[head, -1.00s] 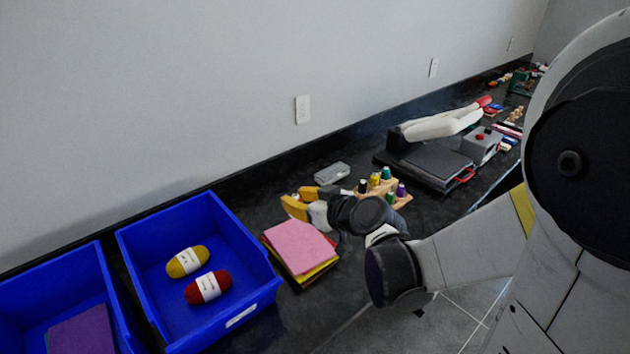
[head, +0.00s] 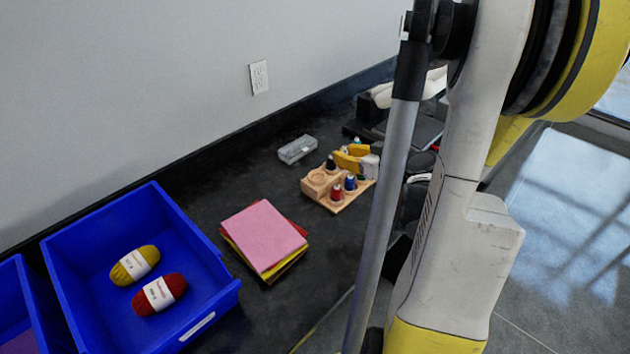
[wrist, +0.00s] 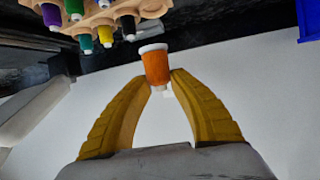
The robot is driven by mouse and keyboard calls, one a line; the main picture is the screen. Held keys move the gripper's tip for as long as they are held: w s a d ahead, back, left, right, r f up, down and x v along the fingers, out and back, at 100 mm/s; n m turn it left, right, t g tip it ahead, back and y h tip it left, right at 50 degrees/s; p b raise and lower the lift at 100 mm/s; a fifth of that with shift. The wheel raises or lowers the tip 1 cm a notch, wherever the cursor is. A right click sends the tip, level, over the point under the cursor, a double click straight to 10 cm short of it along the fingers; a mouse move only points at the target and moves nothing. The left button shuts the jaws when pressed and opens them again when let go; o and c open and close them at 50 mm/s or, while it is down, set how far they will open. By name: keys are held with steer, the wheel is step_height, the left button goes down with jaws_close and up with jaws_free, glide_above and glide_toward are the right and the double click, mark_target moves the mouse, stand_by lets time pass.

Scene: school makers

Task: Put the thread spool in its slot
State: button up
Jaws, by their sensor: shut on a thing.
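The thread spool (wrist: 156,66) is orange with white ends. In the wrist view it sits between the two yellow fingertips of my gripper (wrist: 160,82), which is shut on it. The spool cannot be made out in the head view. A wooden rack (wrist: 97,20) holding several coloured spools is at the top left of the wrist view, apart from the held spool. In the head view the rack (head: 313,187) stands on the dark counter, with a round recess showing on its left part. My gripper (head: 347,158) is at its back right side, partly behind its spools.
Left of the rack lie stacked coloured sheets (head: 262,236) and a blue bin (head: 199,238) with two yarn balls. A small grey box (head: 297,149) lies behind the rack. A dark machine (head: 407,130) stands to the right, partly hidden by my arm. Bare counter lies between sheets and grey box.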

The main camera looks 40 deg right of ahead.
steer(key=shift+d+f, duration=0.3)
steer(key=shift+d, duration=0.05)
steer(key=b+x, duration=0.1)
steer(key=x, duration=0.3)
steer(key=a+f+b+x, duration=0.1)
steer(key=b+x, duration=0.1)
steer(key=x, duration=0.2)
steer(key=b+x, duration=0.1)
steer(key=x, duration=0.3)
steer(key=shift+a+f+b, duration=0.15)
steer(key=shift+f+b, duration=0.25)
steer(key=shift+f, duration=0.1)
steer(key=shift+w+f, duration=0.15)
steer(key=shift+w, duration=0.05)
steer(key=shift+f+b, duration=1.15)
steer(key=shift+f, duration=0.7)
steer(key=shift+f, duration=0.3)
steer(key=o, duration=1)
steer(key=shift+r, duration=0.1)
